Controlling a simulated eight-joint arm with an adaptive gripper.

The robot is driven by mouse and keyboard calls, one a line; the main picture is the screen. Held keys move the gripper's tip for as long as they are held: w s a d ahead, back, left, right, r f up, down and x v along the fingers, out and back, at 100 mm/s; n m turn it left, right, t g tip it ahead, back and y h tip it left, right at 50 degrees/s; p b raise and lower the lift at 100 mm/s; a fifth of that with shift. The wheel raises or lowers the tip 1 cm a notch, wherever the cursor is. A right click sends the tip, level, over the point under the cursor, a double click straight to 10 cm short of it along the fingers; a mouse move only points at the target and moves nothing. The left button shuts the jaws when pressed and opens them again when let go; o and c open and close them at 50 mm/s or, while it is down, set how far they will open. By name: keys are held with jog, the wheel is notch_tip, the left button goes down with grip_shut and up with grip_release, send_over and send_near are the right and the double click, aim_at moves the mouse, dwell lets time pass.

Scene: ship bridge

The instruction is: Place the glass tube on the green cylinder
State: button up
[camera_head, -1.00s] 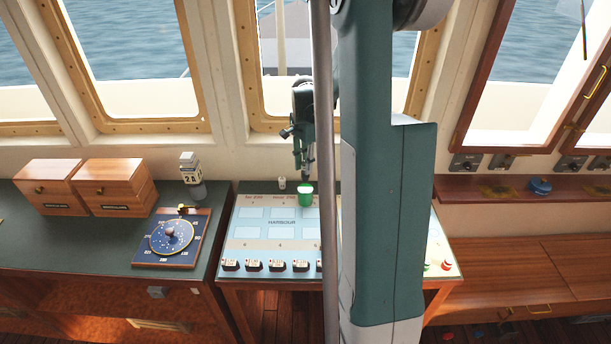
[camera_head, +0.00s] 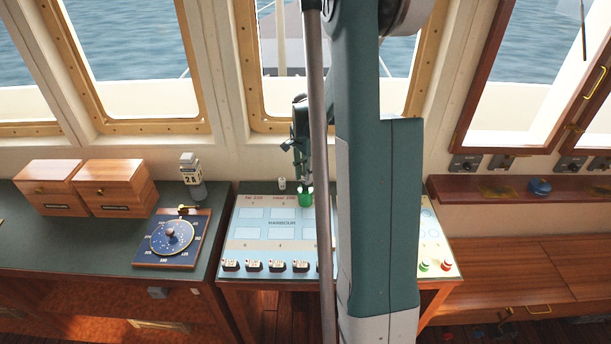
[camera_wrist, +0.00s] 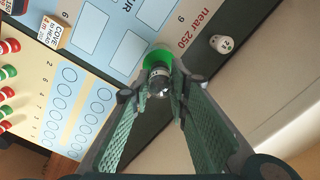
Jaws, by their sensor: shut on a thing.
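The green cylinder (camera_head: 305,200) stands at the far edge of the sloped chart panel, left of my arm. In the wrist view the green cylinder (camera_wrist: 153,58) shows as a green ring just beyond my fingertips. My gripper (camera_wrist: 158,92) is shut on the glass tube (camera_wrist: 158,74), a small clear and greyish piece seen nearly end-on. The tube overlaps the green cylinder in this view; I cannot tell whether they touch. In the head view my gripper (camera_head: 304,182) is right over the green cylinder, and the tube is too small to make out.
A small white cylinder (camera_head: 282,184) stands left of the green one, and shows in the wrist view (camera_wrist: 222,44). The panel (camera_head: 270,232) has switches along its near edge. A lamp-like post (camera_head: 191,177) and wooden boxes (camera_head: 112,186) stand on the left counter. The window wall is close behind.

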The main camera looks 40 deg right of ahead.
jog(key=shift+f, duration=0.15)
jog(key=o, duration=0.9)
jog(key=shift+c, duration=0.2)
notch_tip(320, 180, up, 12)
dwell(0.6)
dwell(0.5)
jog(key=shift+a+r, duration=0.1)
jog(key=shift+r, duration=0.1)
